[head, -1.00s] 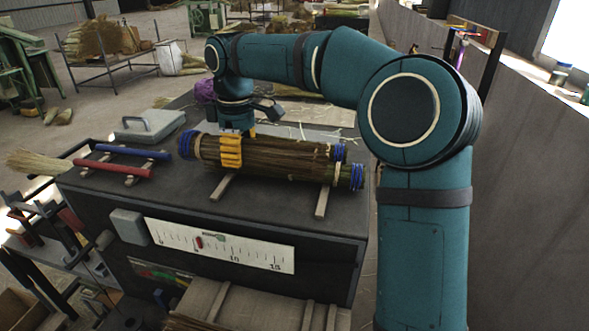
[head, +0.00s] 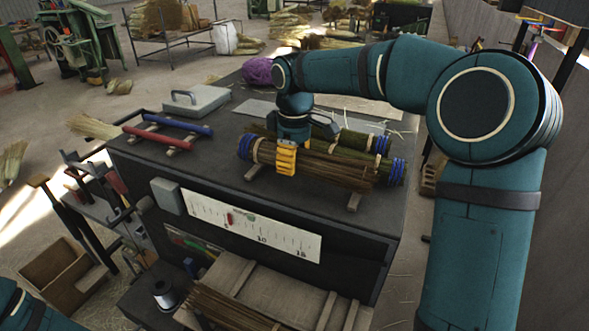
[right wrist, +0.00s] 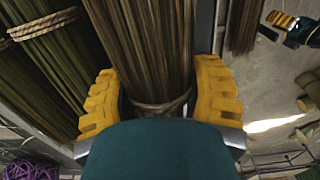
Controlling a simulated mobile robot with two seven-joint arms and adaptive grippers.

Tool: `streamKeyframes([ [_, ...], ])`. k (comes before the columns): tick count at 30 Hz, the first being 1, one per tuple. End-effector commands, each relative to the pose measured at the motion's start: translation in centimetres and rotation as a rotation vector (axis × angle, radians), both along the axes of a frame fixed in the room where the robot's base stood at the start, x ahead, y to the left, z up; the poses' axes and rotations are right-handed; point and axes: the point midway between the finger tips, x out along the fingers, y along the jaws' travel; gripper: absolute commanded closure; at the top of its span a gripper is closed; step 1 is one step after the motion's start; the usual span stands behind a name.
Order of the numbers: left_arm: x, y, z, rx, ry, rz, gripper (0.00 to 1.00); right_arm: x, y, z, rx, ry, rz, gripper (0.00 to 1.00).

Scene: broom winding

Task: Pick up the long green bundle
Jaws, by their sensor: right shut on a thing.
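My right gripper (head: 286,160) is shut around a brown bundle (head: 330,171) at the front of the bench's row of bundles. In the right wrist view, the yellow fingers (right wrist: 160,105) press on both sides of this brown bundle (right wrist: 143,45), near a twine tie. Two greener bundles lie behind it, one farther back (head: 360,141); they show at the left of the wrist view (right wrist: 60,50), outside the fingers. Blue bands show at bundle ends. I cannot tell whether the held bundle is clear of its supports. My left gripper (right wrist: 280,20) shows small in the wrist view; its opening is unclear.
The dark bench (head: 225,150) has wooden supports (head: 353,202) under the bundles. Brown stalks (head: 230,308) lie on a shelf below.

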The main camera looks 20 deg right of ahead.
Motion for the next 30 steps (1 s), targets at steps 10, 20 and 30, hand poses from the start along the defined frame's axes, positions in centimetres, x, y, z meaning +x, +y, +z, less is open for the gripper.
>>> streamKeyframes([
  [10,0.0,0.0,-0.3,0.001,0.000,0.000,0.53,0.0,0.0,-2.6,-0.001,-0.001,0.000,0.82],
  [20,0.0,0.0,-0.4,0.001,0.000,0.000,0.53,0.0,0.0,-2.9,0.000,0.000,0.000,0.31],
  [30,0.0,0.0,-0.2,0.001,0.000,0.000,0.53,0.0,0.0,-2.5,0.000,0.000,0.000,0.31],
])
